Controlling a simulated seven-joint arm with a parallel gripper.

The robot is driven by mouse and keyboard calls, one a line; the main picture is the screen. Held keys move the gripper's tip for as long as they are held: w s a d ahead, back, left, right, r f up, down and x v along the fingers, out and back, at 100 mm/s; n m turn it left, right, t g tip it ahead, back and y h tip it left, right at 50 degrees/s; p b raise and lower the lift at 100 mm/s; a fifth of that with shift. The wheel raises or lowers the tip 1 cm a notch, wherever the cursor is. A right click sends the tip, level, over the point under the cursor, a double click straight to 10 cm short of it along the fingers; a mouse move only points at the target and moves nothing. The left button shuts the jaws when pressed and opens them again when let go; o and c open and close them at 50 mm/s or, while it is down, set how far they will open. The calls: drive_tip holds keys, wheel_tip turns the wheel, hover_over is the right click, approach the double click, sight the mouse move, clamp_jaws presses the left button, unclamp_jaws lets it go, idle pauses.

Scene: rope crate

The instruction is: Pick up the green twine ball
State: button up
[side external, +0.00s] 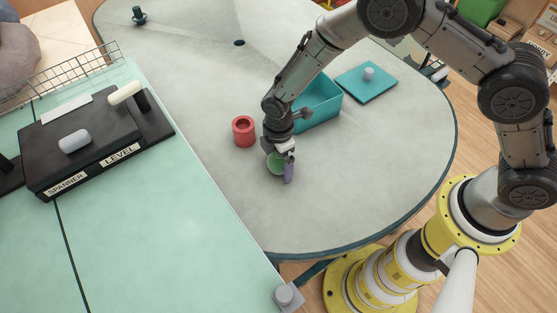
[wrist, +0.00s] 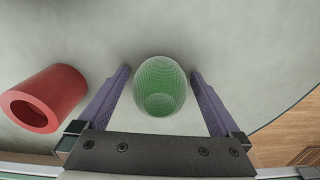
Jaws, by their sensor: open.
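The green twine ball (wrist: 160,87) stands on the grey round table, between the two purple fingers of my gripper (wrist: 160,76) in the wrist view. A gap shows on each side of it, so the fingers are open and not touching it. In the side external view my gripper (side external: 279,172) is low over the table, and the green ball (side external: 273,162) is partly hidden behind a finger.
A red hollow cylinder (side external: 243,131) stands just left of my gripper; it also shows in the wrist view (wrist: 44,97). A teal crate (side external: 320,117) is behind my wrist, with a teal lid (side external: 366,83) to its right. The table's front is clear.

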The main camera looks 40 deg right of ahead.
clamp_jaws()
idle(0.4)
drive_tip(key=shift+r, duration=0.1)
drive_tip(key=shift+r, duration=0.55)
drive_tip(key=s+d+r, duration=0.6)
drive_tip(key=s+r, duration=0.5)
drive_tip(key=s, duration=0.1)
drive_tip(key=shift+s+d+r, duration=0.15)
drive_tip(key=shift+d+r, duration=0.15)
drive_tip(key=shift+r, duration=0.05)
